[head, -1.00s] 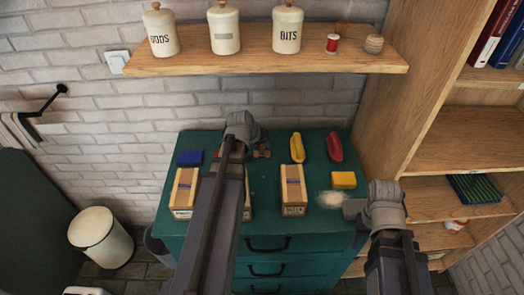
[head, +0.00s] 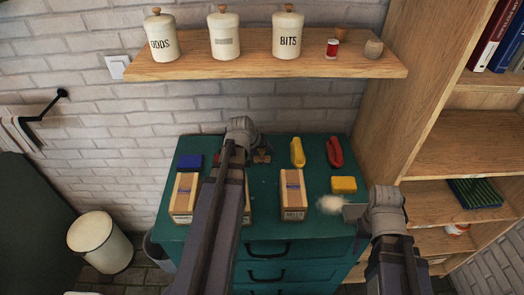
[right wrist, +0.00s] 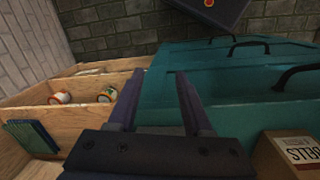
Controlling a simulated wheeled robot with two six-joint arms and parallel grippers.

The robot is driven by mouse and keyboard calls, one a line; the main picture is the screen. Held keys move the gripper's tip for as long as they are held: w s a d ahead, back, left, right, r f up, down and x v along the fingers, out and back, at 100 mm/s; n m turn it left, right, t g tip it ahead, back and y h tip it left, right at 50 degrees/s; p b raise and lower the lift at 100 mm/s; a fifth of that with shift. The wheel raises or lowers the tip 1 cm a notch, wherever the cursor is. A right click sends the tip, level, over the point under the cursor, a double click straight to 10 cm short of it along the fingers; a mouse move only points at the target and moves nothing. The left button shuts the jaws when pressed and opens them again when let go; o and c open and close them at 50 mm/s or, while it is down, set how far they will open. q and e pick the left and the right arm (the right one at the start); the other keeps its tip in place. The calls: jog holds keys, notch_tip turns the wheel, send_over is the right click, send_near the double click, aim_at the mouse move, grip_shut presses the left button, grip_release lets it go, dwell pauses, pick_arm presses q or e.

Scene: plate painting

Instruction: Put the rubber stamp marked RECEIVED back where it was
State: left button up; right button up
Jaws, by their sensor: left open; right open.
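I cannot read RECEIVED on anything in view. A small brown object (head: 262,156), possibly a stamp, stands at the back of the teal cabinet top (head: 270,190), just right of my left gripper (head: 240,135); its details are too small to tell. My left gripper is over the back of the cabinet, its fingertips mostly hidden behind its own wrist. My right gripper (head: 348,211) is at the cabinet's right front. It is open and empty in the right wrist view (right wrist: 180,85), with teal cabinet between its fingers.
Two light boxes (head: 185,197) (head: 292,190) stand in front; another is mostly hidden by my left arm. Blue (head: 189,161) and yellow (head: 343,185) blocks, a yellow stapler (head: 297,152) and a red one (head: 334,152) lie around. A pale blurry patch (head: 331,204) adjoins my right gripper.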

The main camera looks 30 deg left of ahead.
pick_arm(q)
jog(key=p+v, duration=1)
jog(key=v, duration=0.2)
jog(key=shift+r, duration=0.1)
jog(key=d+m+g, duration=0.1)
jog(key=d, duration=0.4)
jog(key=s+d+f+m+g, duration=0.1)
jog(key=d+m, duration=0.1)
jog(key=d, duration=0.4)
jog(key=d+f+m+g, duration=0.1)
jog(key=d, duration=0.4)
jog(key=shift+s+d+f+h, duration=0.25)
jog(key=shift+s+d+h, duration=0.1)
jog(key=shift+d+h, duration=0.05)
jog(key=s+d+m+g+y, duration=0.1)
jog(key=s+d+m, duration=0.1)
jog(key=s+d, duration=0.2)
jog(key=s+d+m+g+y, duration=0.1)
jog(key=s+d+m+g, duration=0.1)
jog(key=d, duration=0.8)
jog(key=s+m, duration=0.1)
jog(key=s, duration=0.1)
jog(key=shift+s+f+g, duration=0.3)
jog(key=shift+a, duration=0.15)
